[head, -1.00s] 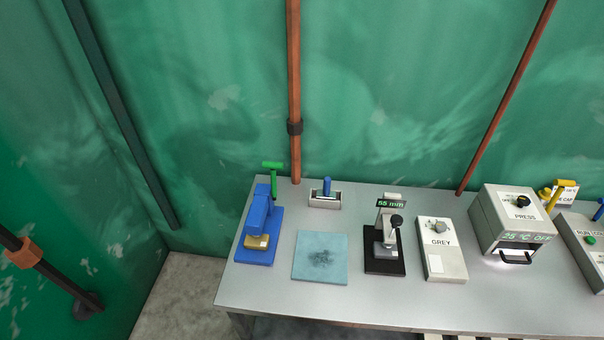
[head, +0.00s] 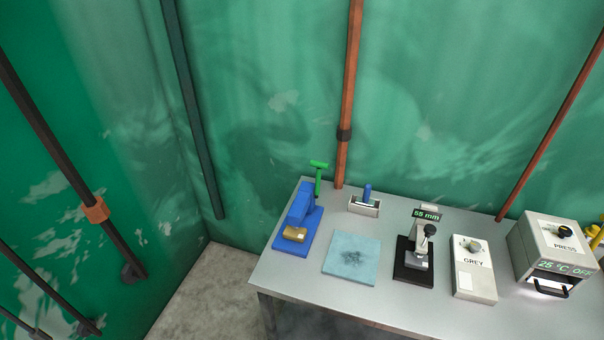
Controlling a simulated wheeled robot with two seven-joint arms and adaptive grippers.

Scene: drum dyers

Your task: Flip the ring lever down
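No part is plainly marked as a ring lever. A blue bench device (head: 298,218) stands at the left end of the table, with a brass-coloured block (head: 295,234) at its front. A green T-shaped lever (head: 318,176) stands upright at its back. A black-based device (head: 415,262) with a "55 mm" display (head: 426,214) and a black knob (head: 430,230) stands further right. Neither of my grippers is in view.
A grey metal table (head: 390,308) carries a teal mat (head: 351,258), a small holder with a blue handle (head: 365,202), a box marked "GREY" (head: 474,270) and a press box (head: 556,250). Pipes run along green walls. Bare floor (head: 205,290) lies left of the table.

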